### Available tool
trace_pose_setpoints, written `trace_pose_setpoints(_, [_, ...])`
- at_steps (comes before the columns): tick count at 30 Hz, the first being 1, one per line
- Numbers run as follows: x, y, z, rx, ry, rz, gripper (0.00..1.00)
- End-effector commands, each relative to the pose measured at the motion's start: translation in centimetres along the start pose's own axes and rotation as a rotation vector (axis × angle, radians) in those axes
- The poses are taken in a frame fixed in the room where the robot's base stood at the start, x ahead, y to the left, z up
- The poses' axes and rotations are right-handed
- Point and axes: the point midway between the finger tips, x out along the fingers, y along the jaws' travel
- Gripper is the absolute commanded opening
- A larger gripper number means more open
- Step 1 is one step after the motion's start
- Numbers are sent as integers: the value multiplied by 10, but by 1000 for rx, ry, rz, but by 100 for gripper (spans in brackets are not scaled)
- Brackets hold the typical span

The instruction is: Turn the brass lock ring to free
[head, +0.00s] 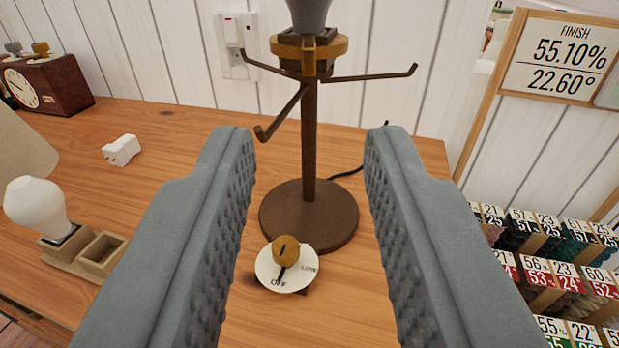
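The brass lock ring (334,47) sits around the upper post of a dark brown stand (309,130), just below a grey bulb-shaped piece (309,14). Brown hooked arms reach out from the post below the ring. The stand's round base (309,217) rests on the wooden table. My gripper (311,140) is open and empty, its two grey ridged fingers wide apart. In the picture the stand's post shows between the fingers, and the ring appears above the fingertips. I see no contact between fingers and ring. No mark showing the ring's lock state is readable.
A white dial (300,263) with a brass knob, marked OFF and LOW, stands before the base. A white bulb (38,205) in a wooden holder, a white block (121,149) and a clock (48,84) are left. Labelled racks (560,270) and a sign (560,60) are right.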

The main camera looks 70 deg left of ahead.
Motion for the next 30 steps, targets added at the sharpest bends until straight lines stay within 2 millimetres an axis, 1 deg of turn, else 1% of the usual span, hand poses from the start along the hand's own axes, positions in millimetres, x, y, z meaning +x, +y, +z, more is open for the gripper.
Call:
trace_pose_setpoints(1, [-6, 0, 0, 0, 0, 2, 31])
trace_pose_setpoints(6, [-14, 0, 0, 0, 0, 1, 31])
trace_pose_setpoints(15, [-15, 0, 0, 0, 0, 0, 31])
trace_pose_setpoints(17, [-15, 0, 0, 0, 0, 0, 19])
trace_pose_setpoints(18, [-15, 0, 0, 0, 0, 0, 11])
trace_pose_setpoints(20, [-15, 0, 0, 0, 1, 0, 0])
trace_pose_setpoints(21, [-15, 0, -1, 1, 3, 1, 0])
trace_pose_setpoints(23, [-11, 0, -3, 8, 14, 3, 0])
trace_pose_setpoints(26, [1, -1, -13, 38, 65, 14, 0])
trace_pose_setpoints(29, [21, -2, -32, 97, 159, 31, 0])
trace_pose_setpoints(30, [30, -3, -41, 129, 207, 39, 0])
